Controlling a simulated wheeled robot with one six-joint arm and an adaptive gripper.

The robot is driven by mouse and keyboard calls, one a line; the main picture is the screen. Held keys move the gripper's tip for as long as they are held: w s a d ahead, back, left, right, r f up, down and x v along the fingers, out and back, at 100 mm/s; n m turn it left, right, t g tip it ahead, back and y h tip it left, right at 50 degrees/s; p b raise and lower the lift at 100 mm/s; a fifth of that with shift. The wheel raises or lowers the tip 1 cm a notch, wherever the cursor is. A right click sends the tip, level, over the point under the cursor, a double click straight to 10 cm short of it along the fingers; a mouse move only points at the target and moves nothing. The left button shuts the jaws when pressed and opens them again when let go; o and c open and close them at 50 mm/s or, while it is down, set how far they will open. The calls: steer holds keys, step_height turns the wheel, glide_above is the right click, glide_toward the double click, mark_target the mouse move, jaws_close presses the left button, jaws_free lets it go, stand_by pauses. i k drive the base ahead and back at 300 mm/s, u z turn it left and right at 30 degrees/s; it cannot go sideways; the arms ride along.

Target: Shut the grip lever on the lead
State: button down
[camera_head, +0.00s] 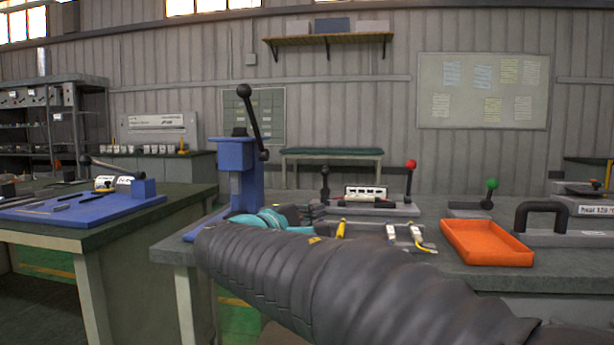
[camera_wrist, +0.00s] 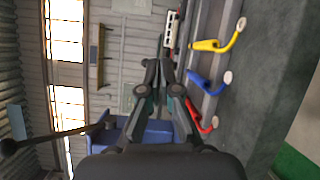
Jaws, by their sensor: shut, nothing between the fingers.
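A grey fixture (camera_head: 378,208) with a white-faced block (camera_head: 365,192) stands on the bench. A red-knobbed lever (camera_head: 411,166) stands at its right and a black-knobbed lever (camera_head: 325,172) at its left; I cannot tell which is the grip lever. In the wrist view, curved yellow (camera_wrist: 212,45), blue (camera_wrist: 205,82) and red (camera_wrist: 200,117) pieces with pale ends lie right of my gripper (camera_wrist: 162,68). They may be leads. My gripper is shut and empty, pointing toward the fixture area. Its tips are hidden in the head view.
A blue press (camera_head: 237,165) with a tall black-knobbed handle (camera_head: 245,91) stands at left. An orange tray (camera_head: 486,243), a green-knobbed lever (camera_head: 491,184) and a black handle (camera_head: 541,214) stand at right. A second bench (camera_head: 110,226) is farther left.

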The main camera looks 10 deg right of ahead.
mark_target(325, 171)
steer(key=i, duration=0.85)
